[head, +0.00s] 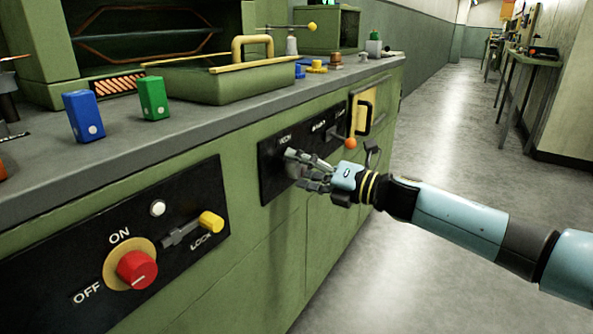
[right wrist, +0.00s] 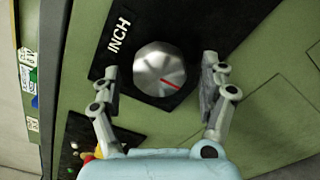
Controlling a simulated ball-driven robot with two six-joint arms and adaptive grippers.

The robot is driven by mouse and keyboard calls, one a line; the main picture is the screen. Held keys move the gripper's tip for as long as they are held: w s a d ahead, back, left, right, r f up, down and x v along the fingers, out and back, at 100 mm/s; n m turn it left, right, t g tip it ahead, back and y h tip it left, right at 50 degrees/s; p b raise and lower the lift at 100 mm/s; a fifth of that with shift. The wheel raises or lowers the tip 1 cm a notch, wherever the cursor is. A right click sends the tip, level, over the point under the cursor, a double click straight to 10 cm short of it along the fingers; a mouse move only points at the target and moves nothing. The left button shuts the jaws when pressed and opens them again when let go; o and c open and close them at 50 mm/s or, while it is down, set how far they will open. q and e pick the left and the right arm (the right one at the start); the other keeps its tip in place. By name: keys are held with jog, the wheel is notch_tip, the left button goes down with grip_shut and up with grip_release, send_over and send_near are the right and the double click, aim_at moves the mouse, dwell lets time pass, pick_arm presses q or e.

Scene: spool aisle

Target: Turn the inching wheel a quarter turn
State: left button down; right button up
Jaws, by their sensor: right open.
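The inching wheel (right wrist: 158,69) is a silver knob with a red index line, on a black panel (right wrist: 120,18) marked INCH, in the right wrist view. In the head view my fingers mostly hide the wheel. My right gripper (head: 301,169) is at the panel on the green machine's front. In the right wrist view its two fingers (right wrist: 161,84) stand apart, one on each side of the wheel. A gap shows between each finger and the wheel, so the gripper is open around it. My left gripper is not in view.
A red ON/OFF knob (head: 137,269) and yellow LOCK lever (head: 210,222) sit on the nearer panel. Blue (head: 83,115) and green (head: 154,97) blocks stand on the bench top. The right aisle floor is clear.

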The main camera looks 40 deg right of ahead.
jog(key=shift+w+a, duration=0.3)
jog(key=shift+w, duration=0.35)
jog(key=c, duration=1.2)
